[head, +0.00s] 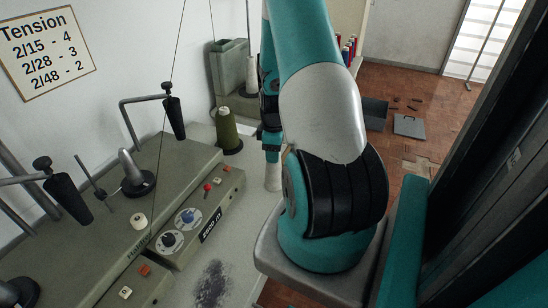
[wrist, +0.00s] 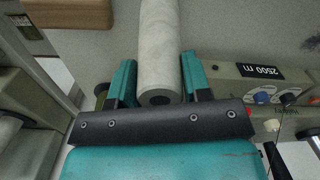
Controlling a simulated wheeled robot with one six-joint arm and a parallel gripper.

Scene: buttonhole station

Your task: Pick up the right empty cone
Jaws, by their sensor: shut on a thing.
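A pale, off-white empty cone (wrist: 158,45) stands out between the two teal fingers of my gripper (wrist: 158,82) in the wrist view, its dark open end toward the camera. The fingers are shut on it, one on each side. In the head view my gripper (head: 271,145) hangs behind my own arm, and the lower part of the cone (head: 273,180) shows below it, at the edge of the grey table. Whether the cone touches the table is not clear. My arm hides part of the area behind it.
A green thread cone (head: 227,132) stands left of my gripper. The grey machine (head: 170,190) with dials, buttons and black-tipped thread guides (head: 173,112) fills the left. A white thread cone (head: 251,76) stands at the back. The table front with a dark smudge (head: 212,285) is clear.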

